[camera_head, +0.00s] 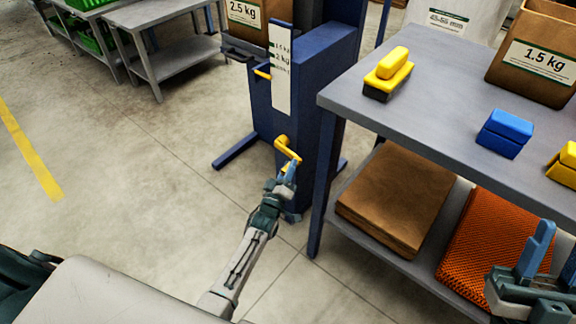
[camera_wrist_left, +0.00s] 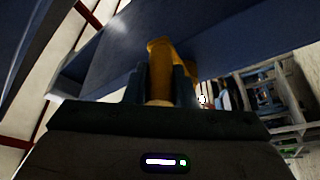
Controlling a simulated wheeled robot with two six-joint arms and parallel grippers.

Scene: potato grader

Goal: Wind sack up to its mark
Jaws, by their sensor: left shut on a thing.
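A blue winding stand (camera_head: 315,75) has a yellow crank (camera_head: 286,147) low on its front. My left gripper (camera_head: 289,170) is shut on the crank's grip; in the left wrist view the yellow grip (camera_wrist_left: 160,75) stands between the two fingers. A brown sack (camera_head: 240,25) labelled 2.5 kg is at the stand's upper left, its top cut off. A white scale (camera_head: 282,75) with several weight marks is on the stand. A yellow pointer (camera_head: 262,73) is at its left edge, around the lowest mark. My right gripper (camera_head: 553,258) is open and empty at the lower right.
A grey table (camera_head: 440,105) at right holds yellow and blue blocks and a 1.5 kg sack (camera_head: 538,60). Its lower shelf holds flat brown sacks (camera_head: 398,195) and orange netting (camera_head: 490,240). Grey benches (camera_head: 160,50) stand at back left. The floor left of the stand is clear.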

